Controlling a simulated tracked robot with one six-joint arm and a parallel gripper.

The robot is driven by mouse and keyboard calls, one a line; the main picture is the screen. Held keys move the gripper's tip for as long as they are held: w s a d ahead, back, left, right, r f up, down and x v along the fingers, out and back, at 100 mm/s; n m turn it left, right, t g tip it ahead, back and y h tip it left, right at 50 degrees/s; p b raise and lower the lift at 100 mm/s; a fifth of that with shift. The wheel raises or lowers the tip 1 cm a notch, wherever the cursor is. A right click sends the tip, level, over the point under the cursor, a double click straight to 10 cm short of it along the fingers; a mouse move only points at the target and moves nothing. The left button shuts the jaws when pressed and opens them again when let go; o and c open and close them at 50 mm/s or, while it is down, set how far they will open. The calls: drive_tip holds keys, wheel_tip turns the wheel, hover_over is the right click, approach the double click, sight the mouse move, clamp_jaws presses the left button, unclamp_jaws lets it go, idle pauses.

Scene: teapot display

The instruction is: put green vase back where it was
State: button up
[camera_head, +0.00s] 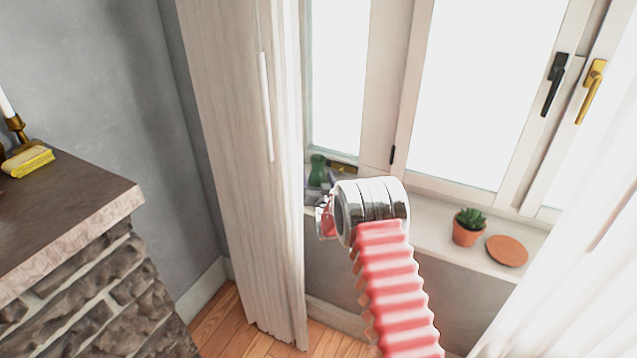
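The green vase (317,169) is small in the view, at the left end of the window sill beside the curtain. It looks upright, and its lower part is partly hidden by grey parts near the end of my arm. My gripper (318,189) is at the far end of my red ribbed arm, close to the vase. The silver wrist joint hides much of it. I cannot tell whether its fingers touch the vase or are open or shut.
A potted succulent (467,229) and a terracotta saucer (506,251) stand on the sill (428,230) to the right. A curtain (240,150) hangs close left of the vase. A stone mantel (70,215) with a yellow brush (28,162) is at left.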

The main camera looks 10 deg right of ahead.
drive_tip(key=shift+s, duration=6)
drive_tip(key=shift+r, duration=0.15)
drive_tip(key=s+r+n+g, duration=0.1)
drive_tip(key=s+r+g, duration=0.5)
drive_tip(key=s+r, duration=1.05)
drive_tip(key=s+r+n+g, duration=0.1)
drive_tip(key=s+r+g, duration=0.1)
drive_tip(key=s, duration=1.4)
drive_tip(key=s+r+n+g, duration=0.1)
drive_tip(key=s+g, duration=0.3)
drive_tip(key=s, duration=1.2)
drive_tip(key=shift+s+r, duration=0.35)
